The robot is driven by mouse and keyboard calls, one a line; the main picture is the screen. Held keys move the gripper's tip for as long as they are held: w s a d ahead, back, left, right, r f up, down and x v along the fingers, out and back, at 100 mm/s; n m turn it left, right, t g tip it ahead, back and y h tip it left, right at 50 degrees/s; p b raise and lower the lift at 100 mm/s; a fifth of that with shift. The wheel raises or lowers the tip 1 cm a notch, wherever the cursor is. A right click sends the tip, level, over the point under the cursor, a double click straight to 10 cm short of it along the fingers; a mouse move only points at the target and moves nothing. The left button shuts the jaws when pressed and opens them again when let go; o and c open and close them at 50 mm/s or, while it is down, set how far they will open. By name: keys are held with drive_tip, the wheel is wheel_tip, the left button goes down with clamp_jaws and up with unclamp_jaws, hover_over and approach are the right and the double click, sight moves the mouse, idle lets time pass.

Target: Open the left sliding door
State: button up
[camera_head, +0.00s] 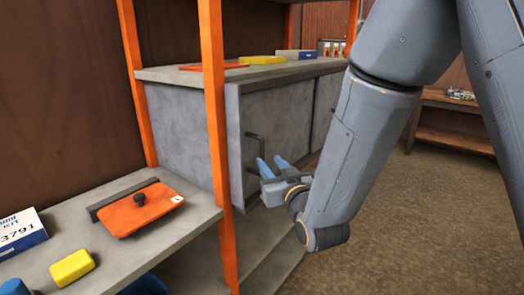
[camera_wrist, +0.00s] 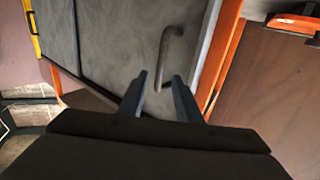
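The left sliding door (camera_head: 285,113) is a grey panel on the front of a grey cabinet, and its left edge lies against the cabinet's side frame. Its dark bar handle (camera_head: 249,150) is near that edge. The handle also shows in the wrist view (camera_wrist: 166,48), upright and slightly tilted. My gripper (camera_head: 270,161) is open, with two blue fingers pointing at the door close to the handle. In the wrist view the fingertips (camera_wrist: 160,76) are apart, and the handle's lower end appears between them. I cannot tell how deep the handle sits between the fingers.
The right door (camera_head: 325,105) is partly hidden behind my arm. An orange post (camera_head: 213,120) stands just left of the cabinet front. A low shelf (camera_head: 100,245) at the left holds an orange plate (camera_head: 140,210) and a yellow block (camera_head: 71,267). The floor (camera_head: 410,220) at the right is clear.

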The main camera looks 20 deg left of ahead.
sight(262, 154)
drive_tip(key=p+x, duration=0.2)
drive_tip(key=x, duration=0.5)
drive_tip(key=shift+w+a+r+p, duration=0.1)
drive_tip(key=shift+w+a+p, duration=0.15)
drive_tip(key=shift+w+p, duration=0.1)
drive_tip(key=shift+s, duration=0.1)
clamp_jaws()
